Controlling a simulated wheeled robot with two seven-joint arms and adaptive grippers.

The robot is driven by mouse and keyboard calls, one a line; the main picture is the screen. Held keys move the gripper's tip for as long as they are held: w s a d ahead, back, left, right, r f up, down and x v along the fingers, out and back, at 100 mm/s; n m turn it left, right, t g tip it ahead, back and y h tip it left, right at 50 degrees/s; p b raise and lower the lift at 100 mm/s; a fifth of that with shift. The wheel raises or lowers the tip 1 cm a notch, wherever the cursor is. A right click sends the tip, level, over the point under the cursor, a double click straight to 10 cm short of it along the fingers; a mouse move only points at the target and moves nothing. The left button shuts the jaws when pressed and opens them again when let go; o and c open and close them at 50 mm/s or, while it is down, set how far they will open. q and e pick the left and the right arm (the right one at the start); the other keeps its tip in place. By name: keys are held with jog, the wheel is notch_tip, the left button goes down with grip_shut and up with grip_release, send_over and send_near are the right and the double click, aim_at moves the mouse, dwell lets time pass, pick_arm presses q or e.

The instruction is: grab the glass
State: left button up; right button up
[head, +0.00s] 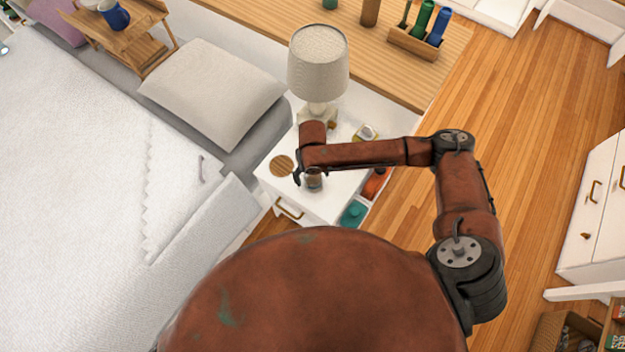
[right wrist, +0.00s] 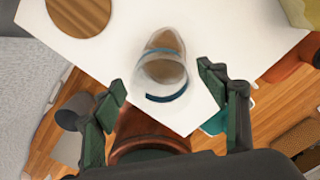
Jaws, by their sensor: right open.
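A clear glass (head: 314,183) stands on the white nightstand (head: 342,187), near its front edge. It also shows in the right wrist view as a see-through glass (right wrist: 165,68) with a dark blue band, upright and seen from above. My right gripper (head: 311,176) is above and around the glass in the head view, partly hiding it. In the right wrist view my right gripper (right wrist: 162,82) is open, with one green-padded finger on each side and the glass ahead between them, apparently not touched. My left gripper is not in view.
A round wooden coaster (head: 282,166) lies left of the glass. The bed (head: 80,190) is to the left; open wooden floor (head: 530,130) lies to the right.

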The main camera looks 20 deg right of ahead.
aim_at(313, 180)
notch_tip(313, 180, down, 3)
jog(key=shift+s+d+r+b, duration=0.1)
jog(key=shift+s+b, duration=0.05)
jog(key=shift+b, duration=0.15)
jog(key=shift+f, duration=0.2)
jog(key=c, duration=1.1)
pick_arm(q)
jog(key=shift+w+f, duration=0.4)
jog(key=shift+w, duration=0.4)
pick_arm(e)
jog(key=shift+r, duration=0.1)
jog(key=shift+c, duration=1.4)
